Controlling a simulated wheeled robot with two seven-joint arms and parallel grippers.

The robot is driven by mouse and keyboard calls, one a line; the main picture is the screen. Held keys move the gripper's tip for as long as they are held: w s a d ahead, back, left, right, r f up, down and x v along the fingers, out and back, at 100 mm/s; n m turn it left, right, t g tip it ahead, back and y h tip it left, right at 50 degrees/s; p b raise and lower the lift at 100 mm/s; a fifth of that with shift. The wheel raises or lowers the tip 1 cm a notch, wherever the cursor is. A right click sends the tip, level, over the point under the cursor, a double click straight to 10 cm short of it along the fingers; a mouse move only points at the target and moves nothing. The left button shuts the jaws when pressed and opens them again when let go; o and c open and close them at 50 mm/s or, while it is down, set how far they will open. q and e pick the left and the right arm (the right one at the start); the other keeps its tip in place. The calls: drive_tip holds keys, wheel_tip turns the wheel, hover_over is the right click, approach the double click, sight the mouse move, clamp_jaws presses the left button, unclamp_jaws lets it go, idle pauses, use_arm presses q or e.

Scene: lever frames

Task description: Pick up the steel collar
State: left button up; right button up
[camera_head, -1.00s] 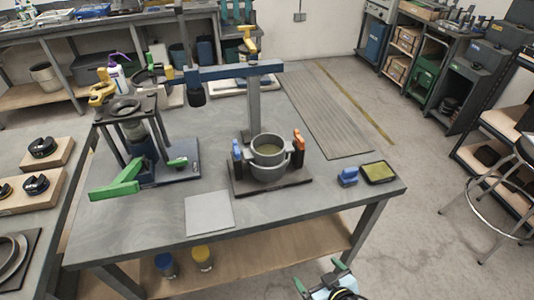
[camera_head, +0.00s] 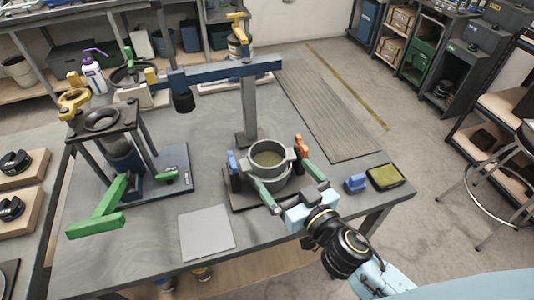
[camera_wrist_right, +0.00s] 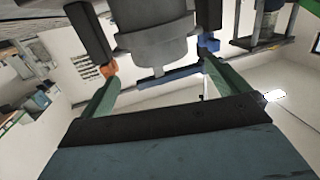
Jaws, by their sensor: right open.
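The steel collar (camera_head: 266,171) appears to be the round grey ring-shaped piece with side lugs on the dark base plate in the middle of the table. It is upright, with a dull green-yellow surface inside. An orange clamp (camera_head: 301,147) and a blue clamp (camera_head: 234,165) stand beside it. My right gripper (camera_head: 285,178) is open at its near side, green fingers spread left and right of it. In the right wrist view the grey body (camera_wrist_right: 158,42) shows between and beyond the fingers (camera_wrist_right: 163,88); contact cannot be told. My left gripper is not in view.
A post with a blue crossarm (camera_head: 222,72) rises behind the collar. A stand with a green lever (camera_head: 98,212) is on the left. A blue block (camera_head: 356,183) and a dark tray (camera_head: 386,177) lie to the right. A grey plate (camera_head: 206,233) lies in front.

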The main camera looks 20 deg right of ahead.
sight(278, 167)
drive_tip(key=x, duration=0.2)
drive_tip(key=shift+w, duration=0.3)
drive_tip(key=shift+w+a, duration=0.1)
drive_tip(key=shift+w, duration=0.25)
drive_tip(key=shift+p+x, duration=0.3)
drive_tip(key=shift+x, duration=0.6)
drive_tip(key=x, duration=0.3)
drive_tip(key=shift+w, duration=0.2)
drive_tip(key=shift+w+a+f, duration=0.1)
drive_tip(key=shift+w, duration=0.1)
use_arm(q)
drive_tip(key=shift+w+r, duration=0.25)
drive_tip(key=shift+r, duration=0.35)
use_arm(e)
drive_tip(key=c, duration=1.2)
